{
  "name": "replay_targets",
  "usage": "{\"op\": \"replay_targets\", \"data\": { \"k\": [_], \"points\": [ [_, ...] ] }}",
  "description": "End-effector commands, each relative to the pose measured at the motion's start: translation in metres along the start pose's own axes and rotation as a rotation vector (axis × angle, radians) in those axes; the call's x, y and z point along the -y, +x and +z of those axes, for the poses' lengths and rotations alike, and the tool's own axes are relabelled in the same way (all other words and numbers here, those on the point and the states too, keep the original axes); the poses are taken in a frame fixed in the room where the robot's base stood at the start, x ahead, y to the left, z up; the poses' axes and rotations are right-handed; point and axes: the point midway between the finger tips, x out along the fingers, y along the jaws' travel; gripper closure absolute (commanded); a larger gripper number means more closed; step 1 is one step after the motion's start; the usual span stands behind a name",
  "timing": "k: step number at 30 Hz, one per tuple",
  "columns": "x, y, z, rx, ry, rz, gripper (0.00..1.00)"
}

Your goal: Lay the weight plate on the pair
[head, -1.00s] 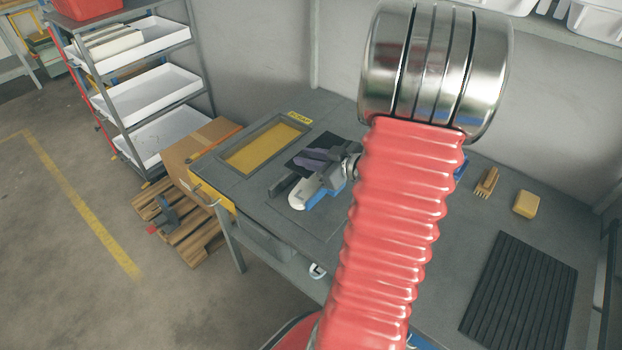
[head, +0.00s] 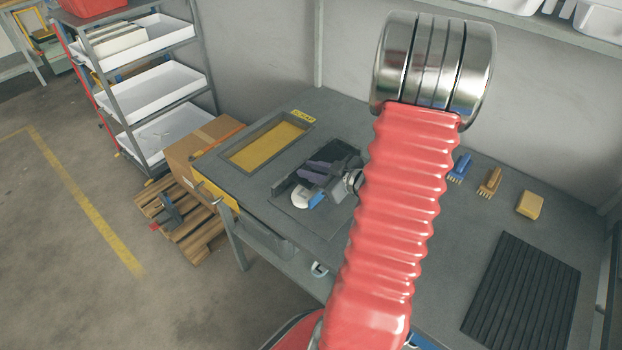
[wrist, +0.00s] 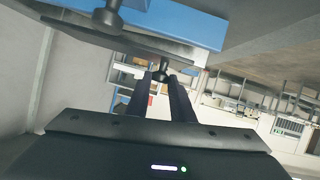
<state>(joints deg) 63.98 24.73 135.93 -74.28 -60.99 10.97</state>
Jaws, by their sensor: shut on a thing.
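My gripper (wrist: 164,80) is shut on the small dark knob of the weight plate (wrist: 140,43), a dark slab in the wrist view. A blue block shows above the slab there, with another dark knob (wrist: 108,18) nearer the camera. In the head view my gripper (head: 314,172) is over the left part of the bench, and the dark edge of the plate is hard to make out. A white rounded end (head: 300,198) and a blue piece (head: 316,200) show below it. I cannot tell which belong to the pair, or whether the plate touches it.
On the grey bench, a yellow-bottomed recess (head: 262,148) lies left of my gripper. Blue (head: 460,168) and tan (head: 489,183) brushes, a yellow block (head: 530,204) and a ribbed black mat (head: 522,293) lie right. My red arm sleeve hides the bench's middle.

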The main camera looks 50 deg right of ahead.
Motion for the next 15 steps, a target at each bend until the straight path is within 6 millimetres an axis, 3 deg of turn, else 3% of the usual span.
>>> {"op": "replay_targets", "data": {
  "k": [9,15],
  "points": [
    [0.004,0.011,0.026,-0.002,-0.001,0.000,1.00],
    [0.004,0.013,0.030,-0.002,-0.003,0.001,1.00]
  ]
}}
